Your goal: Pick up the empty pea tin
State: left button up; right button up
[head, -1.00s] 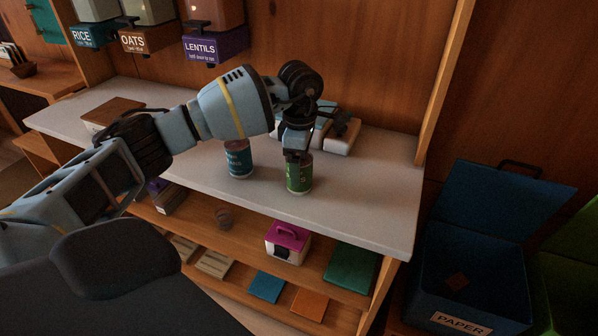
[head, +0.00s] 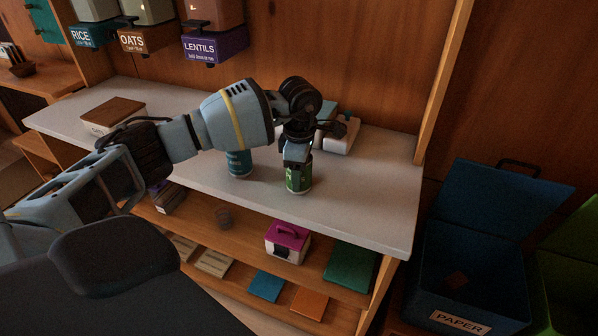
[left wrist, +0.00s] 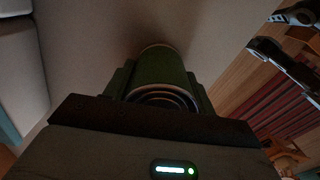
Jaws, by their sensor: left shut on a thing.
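The green pea tin (head: 299,178) stands upright on the pale counter (head: 365,200), near its front edge. My left gripper (head: 298,162) comes down from above and is shut on the tin's upper part, hiding its top. In the left wrist view the green tin (left wrist: 163,68) sits between the two fingers of the gripper (left wrist: 160,85). A blue tin (head: 239,163) stands to the left on the counter, partly covered by my arm. I cannot see inside the pea tin. My right gripper is not in view.
A white item (head: 341,140) lies behind the gripper on the counter. A wooden-lidded box (head: 112,112) is at the counter's left. Labelled dispensers (head: 215,45) hang above. A blue paper bin (head: 470,270) stands open at the right. The counter's right end is clear.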

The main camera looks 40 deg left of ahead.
pick_arm(q)
jog(key=shift+r, duration=0.1)
jog(key=shift+r, duration=0.45)
notch_tip(320, 180, up, 2)
jog(key=shift+r, duration=0.15)
jog(key=s+d, duration=0.3)
jog(key=s, duration=0.4)
jog(key=s+d+r, duration=0.1)
jog(key=s+d, duration=0.2)
jog(key=s, duration=0.5)
jog(key=shift+r+b, duration=0.3)
jog(key=shift+b, duration=0.1)
